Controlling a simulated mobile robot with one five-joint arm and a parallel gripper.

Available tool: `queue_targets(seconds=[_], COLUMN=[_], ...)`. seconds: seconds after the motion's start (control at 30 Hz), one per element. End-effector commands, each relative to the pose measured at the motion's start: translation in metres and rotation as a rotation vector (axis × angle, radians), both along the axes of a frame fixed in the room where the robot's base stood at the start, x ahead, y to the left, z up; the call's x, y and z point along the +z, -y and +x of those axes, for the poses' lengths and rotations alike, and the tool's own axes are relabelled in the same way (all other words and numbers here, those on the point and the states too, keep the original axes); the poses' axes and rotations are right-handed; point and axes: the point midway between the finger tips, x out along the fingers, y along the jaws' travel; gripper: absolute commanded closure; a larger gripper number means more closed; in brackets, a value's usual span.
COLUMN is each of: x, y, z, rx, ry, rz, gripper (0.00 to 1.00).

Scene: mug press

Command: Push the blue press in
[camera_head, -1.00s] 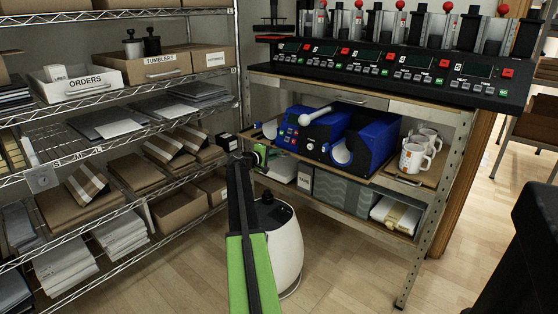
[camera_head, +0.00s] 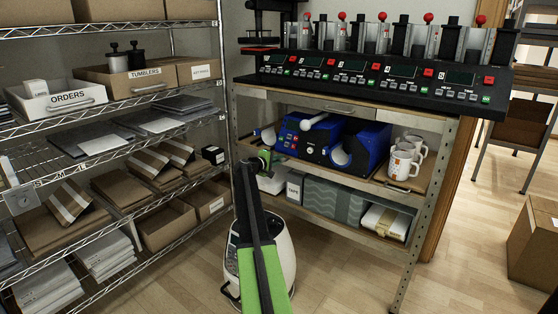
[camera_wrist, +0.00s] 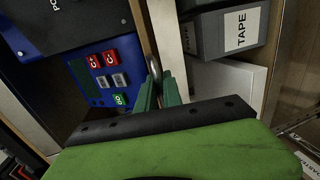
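The blue press (camera_head: 312,140) sits on the wooden middle shelf of the metal-framed bench, with a control panel and a white-ended lever on top. A white curved part shows at its front right. In the wrist view its blue panel (camera_wrist: 88,85) with red, grey and green buttons lies to the left of the fingers. My gripper (camera_head: 264,158) is at the left end of that shelf, left of the press.
White mugs (camera_head: 406,157) stand right of the press. A box marked TAPE (camera_head: 295,187) is on the lower shelf. A row of mug presses (camera_head: 375,75) stands on the bench top.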

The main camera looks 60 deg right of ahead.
Motion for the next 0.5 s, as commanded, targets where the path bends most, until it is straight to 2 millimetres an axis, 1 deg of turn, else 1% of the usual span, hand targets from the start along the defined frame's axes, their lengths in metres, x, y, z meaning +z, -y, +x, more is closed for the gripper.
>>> queue_targets(seconds=[0.03, 0.13, 0.17, 0.43, 0.5], x=[0.001, 0.001, 0.001, 0.001, 0.002], y=[-0.003, -0.006, -0.006, -0.009, -0.014], z=[0.005, 0.008, 0.009, 0.012, 0.012], rx=[0.008, 0.013, 0.014, 0.018, 0.019], ry=[0.001, 0.001, 0.001, 0.002, 0.002], rz=[-0.001, -0.001, -0.001, -0.001, -0.001], gripper=[0.84, 0.71, 0.69, 0.69, 0.69])
